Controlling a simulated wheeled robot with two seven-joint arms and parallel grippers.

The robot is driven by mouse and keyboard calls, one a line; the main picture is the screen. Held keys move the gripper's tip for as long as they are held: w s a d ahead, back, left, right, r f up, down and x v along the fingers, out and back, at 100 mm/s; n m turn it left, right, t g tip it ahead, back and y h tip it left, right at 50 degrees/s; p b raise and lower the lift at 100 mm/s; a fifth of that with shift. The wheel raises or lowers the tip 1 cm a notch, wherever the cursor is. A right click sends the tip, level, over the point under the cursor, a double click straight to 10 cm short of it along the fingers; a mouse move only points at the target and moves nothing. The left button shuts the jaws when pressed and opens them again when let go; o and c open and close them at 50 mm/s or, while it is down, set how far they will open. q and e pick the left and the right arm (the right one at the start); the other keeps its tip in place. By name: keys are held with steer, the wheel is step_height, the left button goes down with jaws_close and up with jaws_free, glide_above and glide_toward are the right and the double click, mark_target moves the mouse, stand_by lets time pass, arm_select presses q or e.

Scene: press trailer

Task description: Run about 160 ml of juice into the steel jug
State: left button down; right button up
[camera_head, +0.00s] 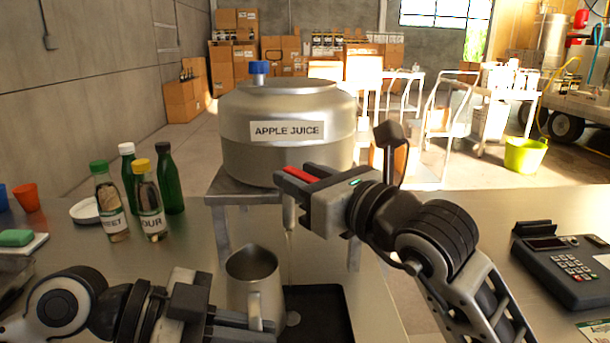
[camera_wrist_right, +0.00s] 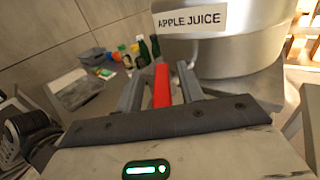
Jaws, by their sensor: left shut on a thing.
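The steel juice tank (camera_head: 290,150), labelled APPLE JUICE, stands on a metal stand. Its spout (camera_head: 289,212) points down, and a thin pale line hangs below it, right of the jug; I cannot tell if this is juice. The steel jug (camera_head: 250,268) stands upright and open-topped left of that line. My left gripper (camera_head: 258,322) is shut on the jug's handle. My right gripper (camera_head: 295,180) is at the tank's front. Its fingers are apart, with the red tap lever (camera_wrist_right: 162,86) between them and gaps at both sides. The jug's contents are hidden.
A black tray (camera_head: 318,312) lies under the spout, with a pale round spot on it. Several bottles (camera_head: 148,205) stand left of the tank. A card terminal (camera_head: 560,268) sits at the right. An orange cup (camera_head: 26,197) is at the far left.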

steer(key=shift+r, duration=0.1)
steer(key=v, duration=0.7)
steer(key=shift+s+d, duration=0.2)
arm_select(q)
steer(key=w+d, duration=0.5)
steer(key=shift+w, duration=0.2)
stand_by(5.2)
steer(key=s+a, duration=0.5)
steer(key=shift+s, duration=0.15)
